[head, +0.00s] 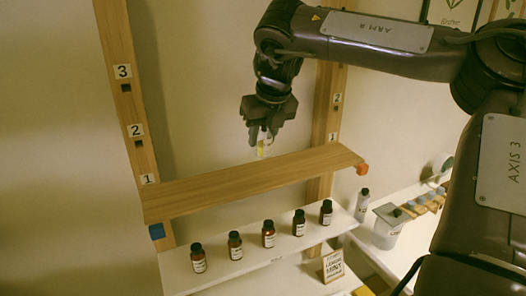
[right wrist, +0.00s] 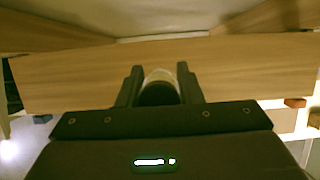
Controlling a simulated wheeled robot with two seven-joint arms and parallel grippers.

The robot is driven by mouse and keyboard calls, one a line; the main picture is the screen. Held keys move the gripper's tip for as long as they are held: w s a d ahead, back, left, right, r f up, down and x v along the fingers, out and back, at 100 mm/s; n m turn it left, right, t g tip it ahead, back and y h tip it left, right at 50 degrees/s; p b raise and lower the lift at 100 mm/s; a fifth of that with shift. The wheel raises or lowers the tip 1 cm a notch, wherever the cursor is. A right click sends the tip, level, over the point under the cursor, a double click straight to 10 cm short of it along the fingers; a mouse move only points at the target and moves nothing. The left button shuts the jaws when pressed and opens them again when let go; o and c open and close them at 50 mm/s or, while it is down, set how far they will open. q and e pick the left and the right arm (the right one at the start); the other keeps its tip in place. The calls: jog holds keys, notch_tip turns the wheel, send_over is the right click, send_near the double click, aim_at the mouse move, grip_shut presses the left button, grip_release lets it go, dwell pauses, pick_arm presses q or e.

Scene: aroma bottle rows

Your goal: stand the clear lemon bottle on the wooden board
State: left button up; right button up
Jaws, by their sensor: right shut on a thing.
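The clear lemon bottle (head: 262,149), with a yellowish label, hangs upright in my right gripper (head: 265,125) in the head view. The gripper is shut on its upper part. The bottle is over the wooden board (head: 215,190), close to its back edge in the picture; I cannot tell whether its base touches the board. In the right wrist view, the bottle's dark cap (right wrist: 159,93) sits between the two fingers (right wrist: 160,88), with the board (right wrist: 70,75) beyond. My left gripper does not show.
Several dark brown bottles (head: 268,234) stand in a row on a white shelf (head: 235,264) below the board. Numbered wooden posts (head: 120,100) flank the board. A small sign (head: 333,266), a clear bottle (head: 362,205) and a grey bin (head: 388,225) are at lower right. The board's top is otherwise bare.

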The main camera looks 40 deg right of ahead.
aim_at(262, 153)
jog(key=f, duration=0.2)
jog(key=f+p, duration=0.1)
jog(key=shift+a+f, duration=0.25)
jog(key=shift+f, duration=0.4)
jog(key=shift+d+f, duration=0.15)
jog(key=shift+d, duration=0.05)
jog(key=shift+f, duration=0.1)
jog(key=o, duration=0.9)
jog(key=shift+a, duration=0.15)
jog(key=shift+o, duration=0.3)
